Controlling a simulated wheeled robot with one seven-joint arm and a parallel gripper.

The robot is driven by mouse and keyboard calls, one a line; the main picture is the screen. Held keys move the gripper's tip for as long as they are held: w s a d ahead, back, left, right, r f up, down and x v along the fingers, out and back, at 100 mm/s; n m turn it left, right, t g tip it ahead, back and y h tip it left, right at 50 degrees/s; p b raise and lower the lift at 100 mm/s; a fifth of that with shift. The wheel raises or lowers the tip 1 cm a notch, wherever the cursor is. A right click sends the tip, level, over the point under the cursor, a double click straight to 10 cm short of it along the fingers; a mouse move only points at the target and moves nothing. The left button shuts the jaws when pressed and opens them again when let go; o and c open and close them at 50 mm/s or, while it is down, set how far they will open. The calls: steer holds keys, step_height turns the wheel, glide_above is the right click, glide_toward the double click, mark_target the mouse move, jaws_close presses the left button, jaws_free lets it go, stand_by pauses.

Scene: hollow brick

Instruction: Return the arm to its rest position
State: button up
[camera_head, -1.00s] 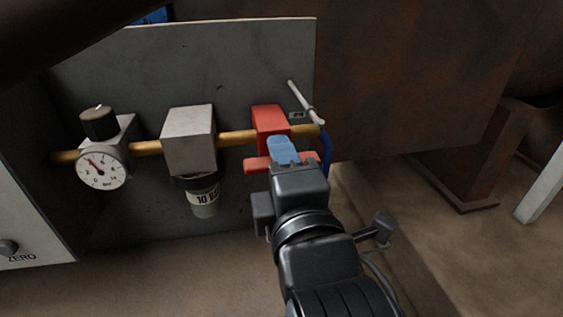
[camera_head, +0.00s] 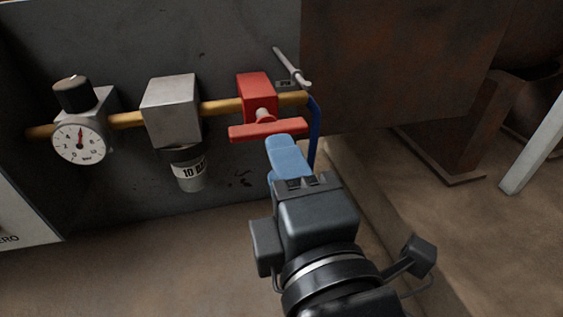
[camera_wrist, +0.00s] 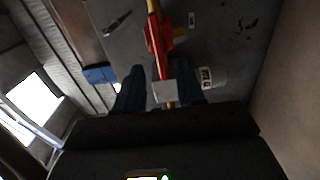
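My arm reaches up from the bottom of the head view. My gripper (camera_head: 286,147) has blue fingers just below and in front of the red valve handle (camera_head: 270,131), with a small gap visible. The red valve handle (camera_wrist: 158,36) shows beyond the fingertips there.
A dial gauge (camera_head: 79,141) and a grey block (camera_head: 172,110) with a bowl (camera_head: 186,170) sit left on the pipe. A blue hose (camera_head: 315,130) hangs right of the valve. A grey panel (camera_head: 230,40) stands behind. The floor (camera_head: 160,270) below is clear.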

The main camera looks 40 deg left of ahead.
stand_by(0.3)
steer(key=s+d+f+m+t+h, duration=0.2)
steer(key=s+d+f+m+h, duration=0.15)
steer(key=d+f+m, duration=0.6)
steer(key=s+d+f+m+t+h, duration=0.2)
steer(key=d+f+m+h, duration=0.4)
steer(key=d, duration=0.7)
steer(key=s+d+f+m+h, duration=0.2)
steer(key=s+d+m+h, duration=0.2)
steer(key=s+d+m, duration=0.8)
steer(key=s+d, duration=0.3)
steer(key=s, duration=0.2)
steer(key=shift+s+g, duration=0.3)
steer(key=shift+g, duration=0.1)
steer(key=shift+a+m, duration=0.15)
steer(key=shift+m, duration=0.1)
